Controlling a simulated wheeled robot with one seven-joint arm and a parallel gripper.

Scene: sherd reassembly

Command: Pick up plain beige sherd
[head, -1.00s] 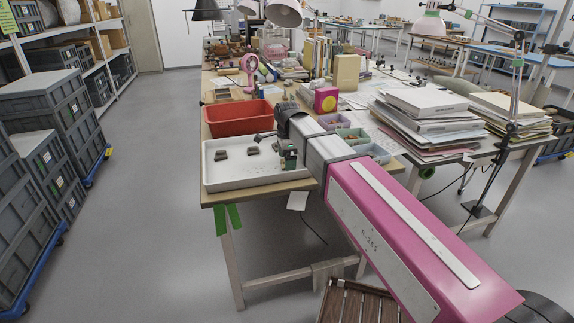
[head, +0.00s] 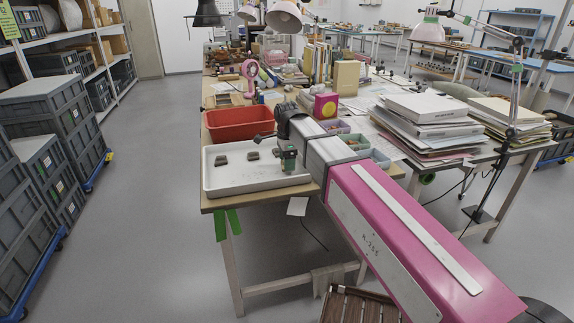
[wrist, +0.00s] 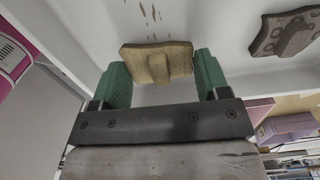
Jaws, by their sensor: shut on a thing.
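My gripper (wrist: 158,75) has green fingers and is shut on a plain beige sherd (wrist: 157,60). The sherd lies across between the fingertips, with a raised block on the face towards the camera. In the head view my gripper (head: 288,163) is over the right part of the white tray (head: 255,184); the held sherd cannot be made out there. Two grey-brown sherds lie in the tray to the left, one at the left (head: 221,159) and one nearer my gripper (head: 252,155). One darker sherd also shows at the upper right of the wrist view (wrist: 285,33).
A red bin (head: 237,124) stands behind the tray. Small pastel bins (head: 357,142) and stacked papers (head: 430,115) are to the right of my arm. Grey crates (head: 50,120) stand on the floor at left.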

